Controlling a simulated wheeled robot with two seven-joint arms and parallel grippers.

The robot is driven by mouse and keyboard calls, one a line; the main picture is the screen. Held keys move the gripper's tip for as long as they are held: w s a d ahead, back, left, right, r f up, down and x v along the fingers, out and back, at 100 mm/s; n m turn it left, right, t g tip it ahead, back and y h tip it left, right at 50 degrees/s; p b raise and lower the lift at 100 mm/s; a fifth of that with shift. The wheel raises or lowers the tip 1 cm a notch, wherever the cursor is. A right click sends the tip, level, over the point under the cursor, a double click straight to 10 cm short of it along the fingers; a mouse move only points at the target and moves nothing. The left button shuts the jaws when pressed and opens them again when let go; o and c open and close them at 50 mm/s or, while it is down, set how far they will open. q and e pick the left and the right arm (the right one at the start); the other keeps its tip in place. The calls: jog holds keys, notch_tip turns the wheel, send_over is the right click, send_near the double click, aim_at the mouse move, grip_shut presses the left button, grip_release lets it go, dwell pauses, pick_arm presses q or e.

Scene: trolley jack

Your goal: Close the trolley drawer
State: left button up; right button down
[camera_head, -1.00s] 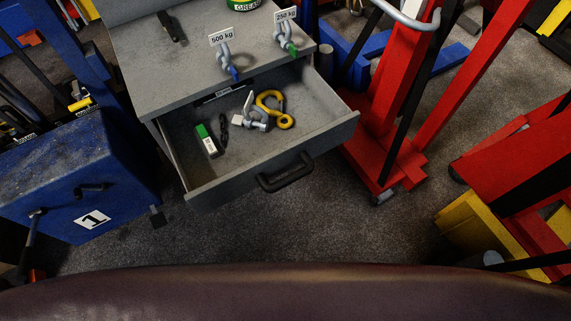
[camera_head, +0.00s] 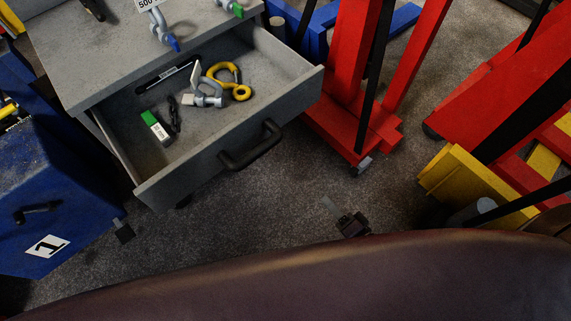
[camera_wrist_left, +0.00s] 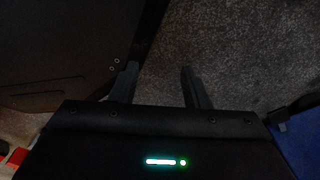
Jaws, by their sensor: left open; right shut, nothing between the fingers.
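The grey trolley (camera_head: 140,45) stands at the upper left in the head view. Its drawer (camera_head: 225,120) is pulled out, with a black handle (camera_head: 252,148) on its front. In the drawer lie a yellow hook (camera_head: 238,85), a grey shackle (camera_head: 208,95), a green-and-white box (camera_head: 157,127) and a small dark item. My right gripper (camera_head: 335,208) is small and shut, low in the middle, to the right of and apart from the drawer front. My left gripper (camera_wrist_left: 157,78) shows only in the left wrist view, open and empty, over the floor next to a dark panel.
A blue cabinet (camera_head: 55,205) marked 1 stands at the left. A red jack frame (camera_head: 345,110) stands close to the drawer's right side. Red and yellow equipment (camera_head: 475,185) fills the right. Grey floor (camera_head: 215,225) is clear before the drawer.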

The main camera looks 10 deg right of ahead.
jog(key=a+r+m+t+y+b, duration=0.1)
jog(key=a+r+m+t+y, duration=0.15)
jog(key=r, duration=0.55)
pick_arm(q)
jog(key=shift+s+a+f+p, duration=0.1)
jog(key=shift+s+f+p, duration=0.1)
jog(key=shift+s+f, duration=0.25)
jog(key=shift+s+f+p, duration=0.15)
jog(key=shift+s+f, duration=0.1)
jog(key=shift+f, duration=0.4)
pick_arm(e)
jog(key=a+x, duration=0.1)
jog(key=x, duration=1.2)
jog(key=shift+a+r+y, duration=0.3)
jog(key=shift+y, duration=0.05)
pick_arm(q)
jog(key=shift+s, duration=0.1)
pick_arm(e)
jog(key=shift+g, duration=0.25)
